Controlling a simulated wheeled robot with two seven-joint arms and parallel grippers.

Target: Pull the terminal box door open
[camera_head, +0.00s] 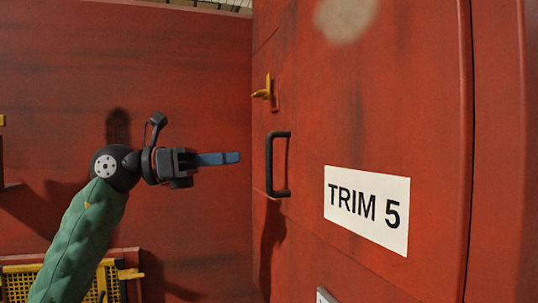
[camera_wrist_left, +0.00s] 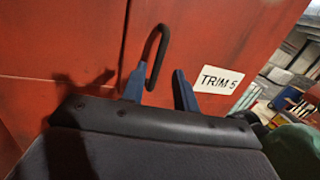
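The terminal box door (camera_head: 350,110) is a red panel labelled "TRIM 5" and looks closed. A black bar handle (camera_head: 279,165) stands upright near its left edge. A yellow latch (camera_head: 265,91) sits above the handle. My left gripper (camera_head: 238,158) points right at the handle, a short gap away in the head view. In the left wrist view its two blue fingers (camera_wrist_left: 160,90) are spread apart. The handle (camera_wrist_left: 157,55) shows beyond them, close to the left finger; nothing is held. My right gripper is not in view.
A white "TRIM 5" label (camera_head: 366,209) is on the door, also seen in the left wrist view (camera_wrist_left: 219,79). A red wall (camera_head: 190,60) stands behind my left arm. A yellow grate (camera_head: 20,284) is at lower left. Shelving with boxes (camera_wrist_left: 288,95) shows at far right.

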